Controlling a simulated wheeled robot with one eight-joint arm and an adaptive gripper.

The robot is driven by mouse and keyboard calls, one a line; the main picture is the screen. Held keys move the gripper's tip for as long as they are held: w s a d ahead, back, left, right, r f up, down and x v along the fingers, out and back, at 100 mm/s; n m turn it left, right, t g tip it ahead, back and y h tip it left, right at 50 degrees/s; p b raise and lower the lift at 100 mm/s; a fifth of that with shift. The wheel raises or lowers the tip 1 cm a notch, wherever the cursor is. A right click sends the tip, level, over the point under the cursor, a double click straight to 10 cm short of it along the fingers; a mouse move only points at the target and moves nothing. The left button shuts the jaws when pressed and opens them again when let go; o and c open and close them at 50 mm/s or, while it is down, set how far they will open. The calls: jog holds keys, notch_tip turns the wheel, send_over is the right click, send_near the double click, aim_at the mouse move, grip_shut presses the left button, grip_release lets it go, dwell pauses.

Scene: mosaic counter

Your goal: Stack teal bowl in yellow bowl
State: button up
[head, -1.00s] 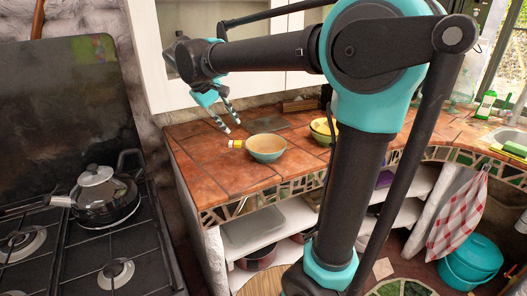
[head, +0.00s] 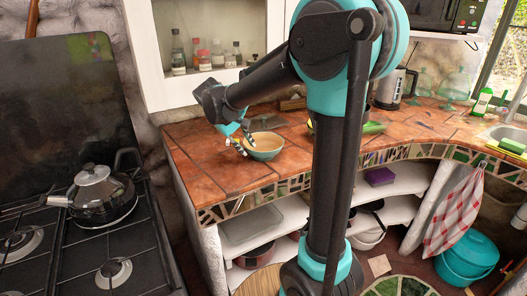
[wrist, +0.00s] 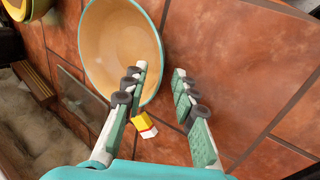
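The teal bowl (head: 263,150), tan inside, stands upright on the tiled counter. It fills the upper middle of the wrist view (wrist: 108,45). The yellow bowl (head: 310,123) stands behind it to the right, mostly hidden by my arm; part of it shows at the wrist view's top left corner (wrist: 38,8). My gripper (head: 246,143) is open and empty at the teal bowl's left side. In the wrist view my gripper (wrist: 160,70) has one finger over the bowl's inside and the other outside, with the rim between them. I cannot tell whether they touch.
A small yellow block with a white end (wrist: 143,124) lies on the counter beside the teal bowl. A stove with a pot (head: 100,195) is at the left. A kettle (head: 393,88) stands farther back right. The counter's left part is clear.

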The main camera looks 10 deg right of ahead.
jog(key=shift+x, duration=1.45)
jog(key=shift+c, duration=0.3)
grip_shut()
